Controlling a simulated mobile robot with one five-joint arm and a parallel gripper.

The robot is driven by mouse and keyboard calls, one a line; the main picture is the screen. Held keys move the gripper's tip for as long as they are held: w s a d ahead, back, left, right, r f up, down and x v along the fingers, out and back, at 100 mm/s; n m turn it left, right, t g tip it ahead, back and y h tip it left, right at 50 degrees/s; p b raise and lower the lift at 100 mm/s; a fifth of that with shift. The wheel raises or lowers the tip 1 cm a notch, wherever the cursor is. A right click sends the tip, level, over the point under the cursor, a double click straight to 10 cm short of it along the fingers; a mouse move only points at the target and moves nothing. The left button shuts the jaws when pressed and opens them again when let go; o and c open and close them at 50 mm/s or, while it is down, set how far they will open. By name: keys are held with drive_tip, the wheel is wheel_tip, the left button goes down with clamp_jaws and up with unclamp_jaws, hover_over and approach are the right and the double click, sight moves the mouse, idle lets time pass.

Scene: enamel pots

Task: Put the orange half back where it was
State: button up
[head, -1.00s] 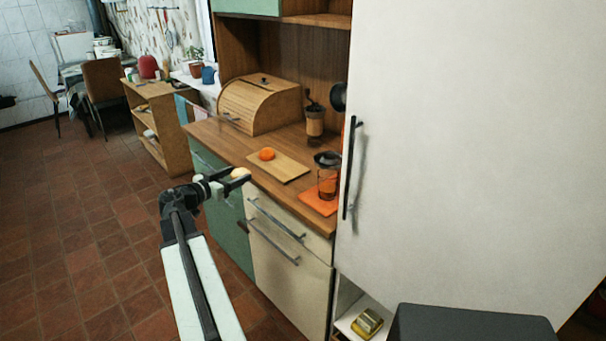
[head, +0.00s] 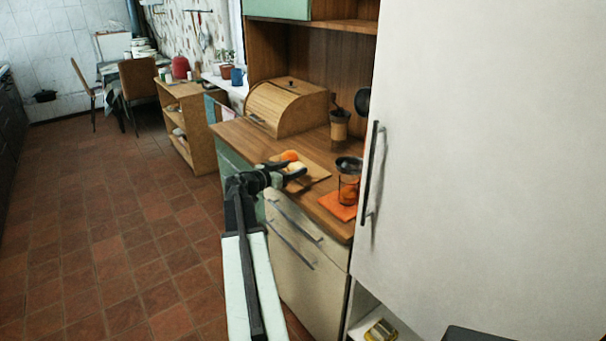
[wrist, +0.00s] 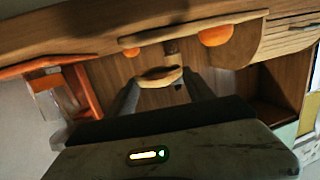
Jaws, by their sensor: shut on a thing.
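Another orange piece (head: 289,156) rests on the wooden cutting board (head: 318,171) on the counter. It also shows in the wrist view (wrist: 215,36), with the board (wrist: 150,38) beneath it. My gripper is at the board's front left side in the head view.
A glass coffee pot (head: 348,182) stands on an orange mat (head: 338,206) right of the board. A bread box (head: 287,107) and a coffee grinder (head: 339,125) stand behind. The white fridge door (head: 480,150) rises at right. The counter's left part (head: 238,133) is clear.

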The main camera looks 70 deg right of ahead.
drive_tip(key=x, duration=0.7)
drive_tip(key=shift+w+d+r, duration=0.2)
drive_tip(key=shift+w+r, duration=0.05)
wheel_tip(320, 180, down, 4)
drive_tip(key=b, duration=0.4)
drive_tip(key=shift+a+r, duration=0.1)
drive_tip(key=shift+r, duration=0.15)
drive_tip(key=shift+f, duration=0.25)
drive_tip(key=o, duration=1.5)
drive_tip(key=shift+r, duration=0.1)
drive_tip(key=shift+o, duration=0.2)
drive_tip(key=shift+r, duration=0.1)
